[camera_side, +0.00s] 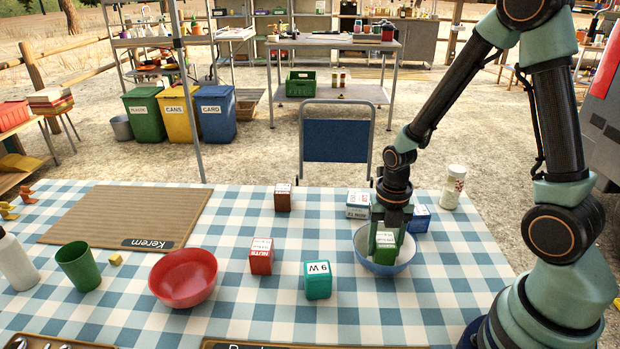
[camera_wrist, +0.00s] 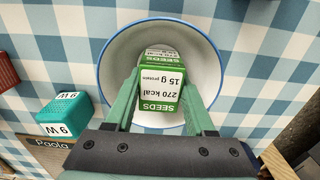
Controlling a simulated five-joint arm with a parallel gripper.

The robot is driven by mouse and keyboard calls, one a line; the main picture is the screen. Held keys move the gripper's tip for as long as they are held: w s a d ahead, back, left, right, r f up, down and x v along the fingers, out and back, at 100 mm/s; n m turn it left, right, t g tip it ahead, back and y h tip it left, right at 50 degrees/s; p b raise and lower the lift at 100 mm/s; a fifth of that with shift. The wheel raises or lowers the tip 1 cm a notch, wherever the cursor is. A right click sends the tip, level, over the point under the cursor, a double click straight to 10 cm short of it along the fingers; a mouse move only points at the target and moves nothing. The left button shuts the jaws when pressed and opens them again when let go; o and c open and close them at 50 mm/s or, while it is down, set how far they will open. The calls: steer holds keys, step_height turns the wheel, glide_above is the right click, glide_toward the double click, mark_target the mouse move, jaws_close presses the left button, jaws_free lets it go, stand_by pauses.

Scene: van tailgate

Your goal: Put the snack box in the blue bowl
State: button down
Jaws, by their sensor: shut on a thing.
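My gripper (camera_side: 386,226) is shut on a small green box with a white top marked SEEDS (camera_side: 386,246). In the wrist view the box (camera_wrist: 158,88) sits between the two green fingers, its label reading 270 kcal and 15 g protein. The blue bowl (camera_side: 362,262) is directly below. Its blue rim and pale inside surround the box in the wrist view (camera_wrist: 118,62). The lower part of the box appears within the bowl's opening; I cannot tell whether it touches the bottom.
A teal box (camera_side: 317,281), red NUTS box (camera_side: 261,257) and brown box (camera_side: 283,198) stand left of the bowl. A white-blue box (camera_side: 358,203), blue box (camera_side: 421,218) and shaker (camera_side: 453,187) stand behind. A red bowl (camera_side: 183,279) is farther left.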

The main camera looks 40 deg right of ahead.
steer(key=shift+f, duration=0.15)
steer(key=shift+c, duration=1.3)
jaws_free()
step_height(320, 180, up, 12)
step_height(320, 180, up, 5)
steer(key=m+t, duration=0.2)
steer(key=m, duration=0.8)
glide_above(385, 239)
steer(key=a, duration=0.2)
steer(key=s+a+r+m+t, duration=0.1)
steer(key=r+m, duration=0.2)
steer(key=m, duration=0.5)
steer(key=s+a+r+m+t, duration=0.1)
steer(key=a+r+m+t, duration=0.1)
steer(key=m, duration=0.7)
steer(key=shift+r+t, duration=0.3)
steer(key=shift+r, duration=0.15)
